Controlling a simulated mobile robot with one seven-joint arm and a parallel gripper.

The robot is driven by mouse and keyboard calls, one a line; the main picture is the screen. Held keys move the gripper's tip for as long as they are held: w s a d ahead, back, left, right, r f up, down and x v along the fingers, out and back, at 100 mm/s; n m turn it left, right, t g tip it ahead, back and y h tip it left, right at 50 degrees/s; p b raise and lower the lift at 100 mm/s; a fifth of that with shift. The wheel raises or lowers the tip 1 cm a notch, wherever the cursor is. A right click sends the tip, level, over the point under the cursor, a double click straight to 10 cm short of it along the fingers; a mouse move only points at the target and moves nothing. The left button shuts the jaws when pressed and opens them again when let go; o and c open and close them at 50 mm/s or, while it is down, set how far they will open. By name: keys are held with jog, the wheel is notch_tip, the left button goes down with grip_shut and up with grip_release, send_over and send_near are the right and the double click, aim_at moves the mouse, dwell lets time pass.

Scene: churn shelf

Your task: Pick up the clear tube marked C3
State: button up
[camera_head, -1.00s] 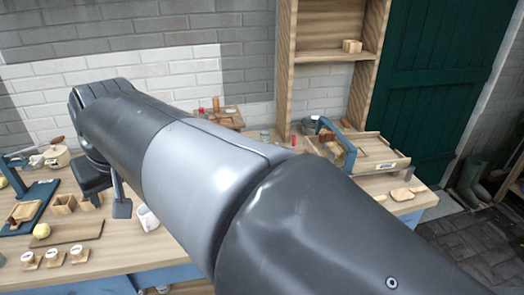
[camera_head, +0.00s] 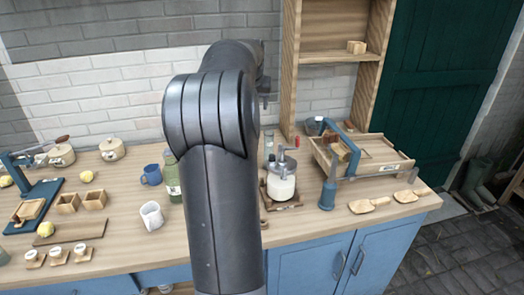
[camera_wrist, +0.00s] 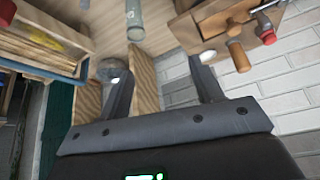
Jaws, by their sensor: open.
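A clear, greenish glass tube (camera_wrist: 134,20) shows at the top of the wrist view, beyond my fingers. No marking C3 can be read on it. In the head view a small clear glass (camera_head: 268,142) stands behind the churn jar; I cannot tell if it is the same tube. My gripper (camera_wrist: 162,78) is open, with nothing between its fingers, and is apart from the tube. In the head view my arm hides most of my gripper.
A wooden tray (camera_head: 385,160) with a blue lever lies farther right. A blue mug (camera_head: 151,174) and a white jug (camera_head: 152,215) stand left. A wooden rack with pegs (camera_wrist: 215,22) is near the tube.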

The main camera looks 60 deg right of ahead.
jog(key=s+d+f+m, duration=0.1)
jog(key=s+d+f, duration=0.15)
jog(key=d, duration=0.35)
send_near(269, 139)
jog(key=w+d, duration=0.1)
jog(key=shift+g+h, duration=0.3)
jog(key=shift+g, duration=0.1)
jog(key=x, duration=0.6)
jog(key=shift+d+f, duration=0.1)
jog(key=shift+f, duration=0.25)
jog(key=shift+w+x, duration=0.2)
jog(key=shift+x, duration=1.2)
jog(key=shift+w+x, duration=0.2)
jog(key=shift+x, duration=1.2)
jog(key=shift+r, duration=0.1)
jog(key=shift+c, duration=0.3)
jog(key=c, duration=1)
jog(key=shift+r, duration=0.1)
